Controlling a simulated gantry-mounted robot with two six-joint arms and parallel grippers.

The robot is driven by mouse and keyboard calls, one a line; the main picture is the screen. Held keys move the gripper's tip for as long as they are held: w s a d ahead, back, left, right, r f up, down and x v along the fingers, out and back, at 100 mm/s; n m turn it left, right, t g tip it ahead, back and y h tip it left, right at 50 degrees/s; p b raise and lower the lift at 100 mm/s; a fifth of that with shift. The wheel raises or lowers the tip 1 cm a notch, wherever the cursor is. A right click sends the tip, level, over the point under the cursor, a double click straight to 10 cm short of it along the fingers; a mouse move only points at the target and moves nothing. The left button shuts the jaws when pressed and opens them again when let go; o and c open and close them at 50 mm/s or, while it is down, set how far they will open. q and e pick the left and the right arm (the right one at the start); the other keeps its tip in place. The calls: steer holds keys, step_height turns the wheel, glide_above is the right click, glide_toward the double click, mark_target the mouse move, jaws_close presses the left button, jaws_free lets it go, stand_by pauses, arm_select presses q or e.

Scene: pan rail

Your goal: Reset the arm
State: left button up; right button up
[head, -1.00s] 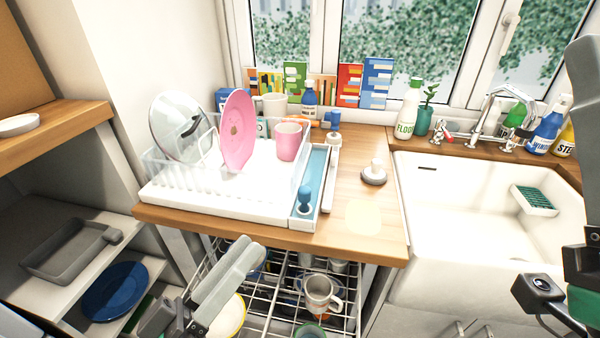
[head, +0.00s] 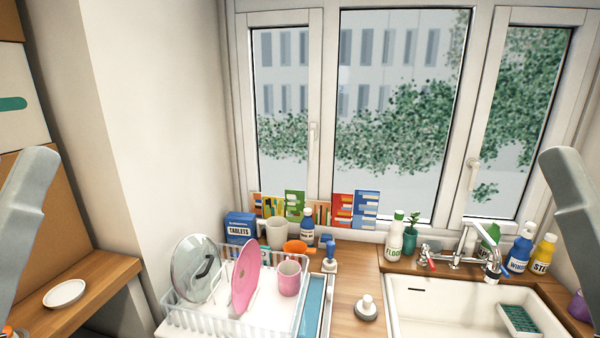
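A grey link of my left arm stands at the left edge of the head view, slanting up and inward. A matching grey link of my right arm stands at the right edge. Both arms sit roughly mirrored, clear of the worktop. No fingertips of either gripper show in the picture, so their opening is hidden.
A dish rack (head: 204,321) holds a glass lid (head: 190,262), a pink plate (head: 245,278) and a pink cup (head: 289,278). A sink (head: 440,310) lies right of the wooden worktop (head: 345,318). A white dish (head: 64,293) rests on the left shelf (head: 98,279). Bottles line the window.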

arm_select(q)
step_height(320, 180, up, 17)
steer(key=p, duration=1.3)
arm_select(e)
step_height(320, 180, up, 17)
arm_select(q)
step_height(320, 180, down, 48)
steer(key=b, duration=4.7)
steer(key=shift+b, duration=0.35)
arm_select(e)
step_height(320, 180, down, 48)
arm_select(q)
steer(key=shift+f+b, duration=2.95)
steer(key=shift+b, duration=0.1)
arm_select(e)
steer(key=shift+f, duration=2.95)
